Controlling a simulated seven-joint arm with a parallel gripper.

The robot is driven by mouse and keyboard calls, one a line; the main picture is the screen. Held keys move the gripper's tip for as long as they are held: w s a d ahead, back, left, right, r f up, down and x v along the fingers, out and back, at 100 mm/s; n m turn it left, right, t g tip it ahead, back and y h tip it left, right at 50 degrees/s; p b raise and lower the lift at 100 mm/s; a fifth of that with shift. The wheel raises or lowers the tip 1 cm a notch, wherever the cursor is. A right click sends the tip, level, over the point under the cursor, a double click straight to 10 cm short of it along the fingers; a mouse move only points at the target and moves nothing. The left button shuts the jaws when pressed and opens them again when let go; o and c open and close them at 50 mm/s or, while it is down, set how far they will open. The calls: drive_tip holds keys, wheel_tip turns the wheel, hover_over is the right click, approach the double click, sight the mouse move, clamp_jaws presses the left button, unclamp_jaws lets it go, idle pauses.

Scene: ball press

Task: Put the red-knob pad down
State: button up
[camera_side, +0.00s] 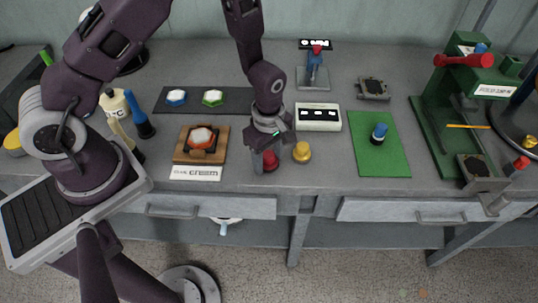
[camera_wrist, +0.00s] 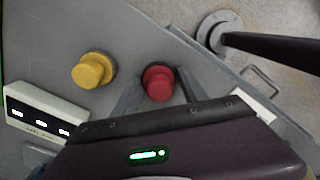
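The red-knob pad (camera_side: 270,162) is at the front edge of the bench, below my gripper (camera_side: 267,160). In the wrist view the red knob (camera_wrist: 158,82) sits between the two fingertips of my gripper (camera_wrist: 159,88), with a finger close against each side. My gripper looks shut on it. The underside of the pad is hidden, so I cannot tell whether it touches the bench. A yellow-knob pad (camera_side: 302,152) stands just to its right in the side view; it also shows left of the red knob in the wrist view (camera_wrist: 92,70).
A white box (camera_side: 318,117) with dark windows stands behind the yellow knob. A blue-knob pad (camera_side: 379,133) is on the green mat (camera_side: 366,160). The green press (camera_side: 436,125) is at the right. A wooden board (camera_side: 184,150) and bottles (camera_side: 117,108) are at the left.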

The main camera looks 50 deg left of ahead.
sight(266, 153)
drive_tip(key=shift+w, duration=0.15)
drive_tip(key=r, duration=0.7)
drive_tip(key=shift+s+a+r, duration=0.25)
drive_tip(key=shift+a, duration=0.05)
wheel_tip(266, 153, up, 10)
drive_tip(key=s+m+t, duration=0.1)
drive_tip(key=m, duration=0.3)
drive_tip(key=s+a+r+m+t, duration=0.2)
drive_tip(key=s+r+m, duration=0.5)
drive_tip(key=s, duration=0.1)
drive_tip(key=s+a+r+m+t, duration=0.2)
drive_tip(key=s+r+m, duration=0.5)
drive_tip(key=s+r, duration=0.1)
drive_tip(key=shift+s+a+r+t, duration=0.15)
drive_tip(key=shift+s+a+t, duration=0.2)
drive_tip(key=shift+s, duration=0.4)
drive_tip(key=shift+o, duration=0.4)
